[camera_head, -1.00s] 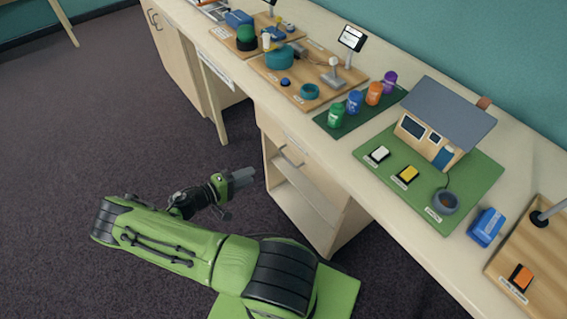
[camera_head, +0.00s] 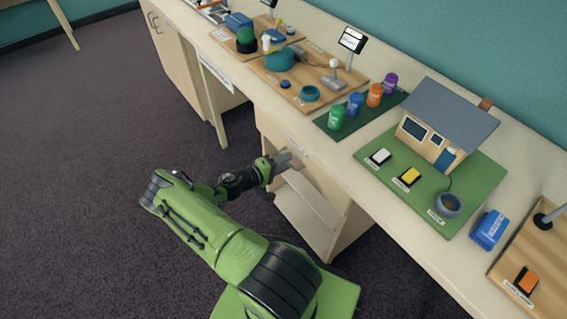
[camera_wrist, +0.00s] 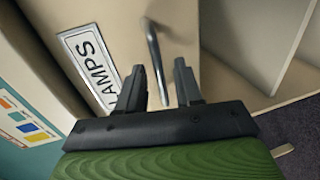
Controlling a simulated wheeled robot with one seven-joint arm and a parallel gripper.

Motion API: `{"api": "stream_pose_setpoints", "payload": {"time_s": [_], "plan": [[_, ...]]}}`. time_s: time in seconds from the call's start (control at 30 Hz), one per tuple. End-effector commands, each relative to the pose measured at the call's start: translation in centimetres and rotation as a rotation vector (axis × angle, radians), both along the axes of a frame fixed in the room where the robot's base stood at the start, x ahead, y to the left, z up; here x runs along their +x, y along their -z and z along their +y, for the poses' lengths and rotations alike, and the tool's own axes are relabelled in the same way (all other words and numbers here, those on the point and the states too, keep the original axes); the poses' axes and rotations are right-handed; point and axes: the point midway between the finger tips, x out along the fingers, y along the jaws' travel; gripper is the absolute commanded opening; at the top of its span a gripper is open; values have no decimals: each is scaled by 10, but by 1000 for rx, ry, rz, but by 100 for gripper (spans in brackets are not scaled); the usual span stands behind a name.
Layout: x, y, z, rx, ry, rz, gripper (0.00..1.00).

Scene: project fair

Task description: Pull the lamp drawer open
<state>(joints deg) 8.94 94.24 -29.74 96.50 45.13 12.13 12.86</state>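The lamp drawer (camera_wrist: 125,35) has a pale front with a framed "LAMPS" label (camera_wrist: 90,65) and a metal bar handle (camera_wrist: 155,60). The drawer looks shut, under the tabletop. My gripper (camera_wrist: 160,65) is open at the drawer front. In the wrist view, the handle bar lies between the two fingers, closer to the left one; I cannot tell whether they touch. In the head view, my gripper (camera_head: 290,160) covers the handle and part of the drawer front.
Open shelves (camera_head: 306,212) lie below the drawer. The long table (camera_head: 345,178) above carries a model house (camera_head: 440,120), several coloured canisters and wooden boards with parts. Dark carpeted floor (camera_head: 90,130) is clear to the left.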

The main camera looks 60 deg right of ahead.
Motion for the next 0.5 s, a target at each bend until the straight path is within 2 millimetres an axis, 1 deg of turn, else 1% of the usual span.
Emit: {"api": "stream_pose_setpoints", "payload": {"time_s": [0.03,0.2,0.23,0.5], "plan": [[0,0,0,0,0,0,29],[0,0,0,0,0,0,3],[0,0,0,0,0,0,0],[0,0,1,0,0,0,0]]}}
